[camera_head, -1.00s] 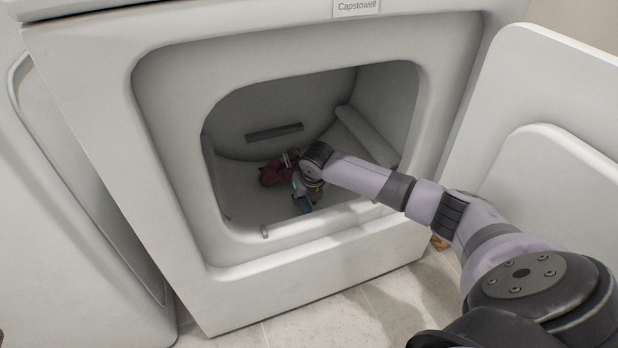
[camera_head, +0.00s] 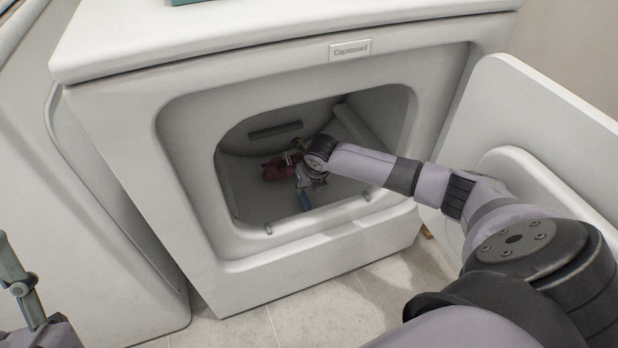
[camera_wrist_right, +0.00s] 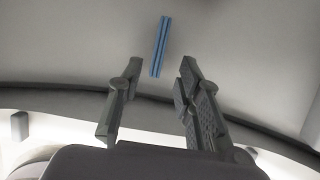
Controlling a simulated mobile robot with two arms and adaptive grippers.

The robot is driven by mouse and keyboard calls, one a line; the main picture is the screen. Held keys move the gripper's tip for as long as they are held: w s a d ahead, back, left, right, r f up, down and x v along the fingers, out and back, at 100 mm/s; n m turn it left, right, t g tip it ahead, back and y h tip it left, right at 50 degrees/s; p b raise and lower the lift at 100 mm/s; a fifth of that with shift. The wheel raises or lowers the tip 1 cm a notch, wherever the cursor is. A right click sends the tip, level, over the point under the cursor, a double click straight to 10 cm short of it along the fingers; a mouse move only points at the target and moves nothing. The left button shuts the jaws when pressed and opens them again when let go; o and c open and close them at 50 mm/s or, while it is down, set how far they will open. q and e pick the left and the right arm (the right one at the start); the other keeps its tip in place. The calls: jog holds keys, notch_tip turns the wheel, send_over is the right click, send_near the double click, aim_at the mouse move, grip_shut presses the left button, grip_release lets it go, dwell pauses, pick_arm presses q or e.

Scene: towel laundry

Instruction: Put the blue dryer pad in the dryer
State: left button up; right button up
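The blue dryer pad (camera_head: 305,199) is inside the dryer (camera_head: 330,255), near the front of the drum floor. In the right wrist view the pad (camera_wrist_right: 160,47) is a narrow blue strip lying beyond the fingertips, apart from them. My right gripper (camera_wrist_right: 161,72) is open and empty, with its fingers spread on either side of the line to the pad. In the head view my right arm reaches through the dryer opening, and the gripper (camera_head: 304,178) is small and partly hidden by the wrist. Part of my left gripper (camera_head: 20,290) shows at the lower left edge.
A dark red cloth (camera_head: 279,168) lies in the drum, left of my right gripper. The dryer door (camera_head: 535,130) stands open on the right. Another white appliance (camera_head: 75,240) stands on the left. The tiled floor (camera_head: 330,312) in front is clear.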

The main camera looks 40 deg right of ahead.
jog(key=shift+p+v, duration=0.8)
jog(key=shift+v, duration=0.05)
pick_arm(q)
jog(key=w+f+g+y, duration=0.1)
jog(key=w+f+g, duration=0.3)
jog(key=w, duration=0.2)
jog(key=shift+d+f+g+y, duration=0.3)
jog(key=shift+d+y, duration=0.1)
